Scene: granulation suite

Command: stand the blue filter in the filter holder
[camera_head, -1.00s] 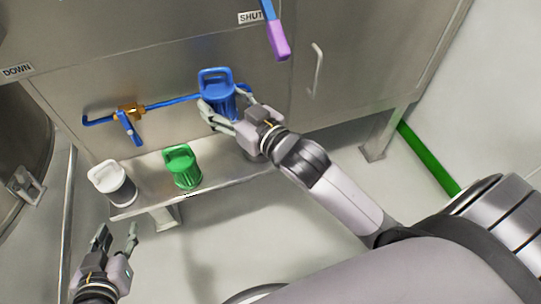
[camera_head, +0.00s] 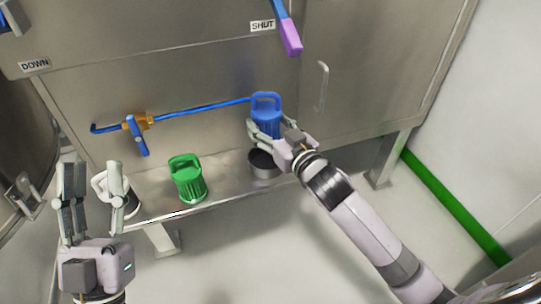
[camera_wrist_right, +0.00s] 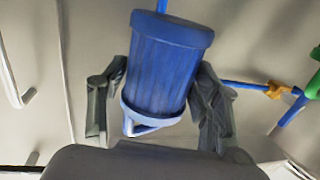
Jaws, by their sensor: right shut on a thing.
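The blue filter (camera_head: 266,115), a ribbed cylinder with a loop handle on top, is upright in my right gripper (camera_head: 270,136). The fingers are shut on its sides; it also fills the middle of the right wrist view (camera_wrist_right: 165,70). The filter holder appears to be the dark round cup (camera_head: 262,164) on the steel shelf, just below the filter. The filter looks above the cup; its lower end is partly hidden by the fingers. My left gripper (camera_head: 92,190) is open and empty at the left.
A green filter (camera_head: 187,178) stands on the shelf (camera_head: 225,192) left of the cup. A white-handled one (camera_head: 101,183) stands behind my left gripper. A blue pipe (camera_head: 200,110) with a brass valve (camera_head: 137,122) runs along the steel wall behind.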

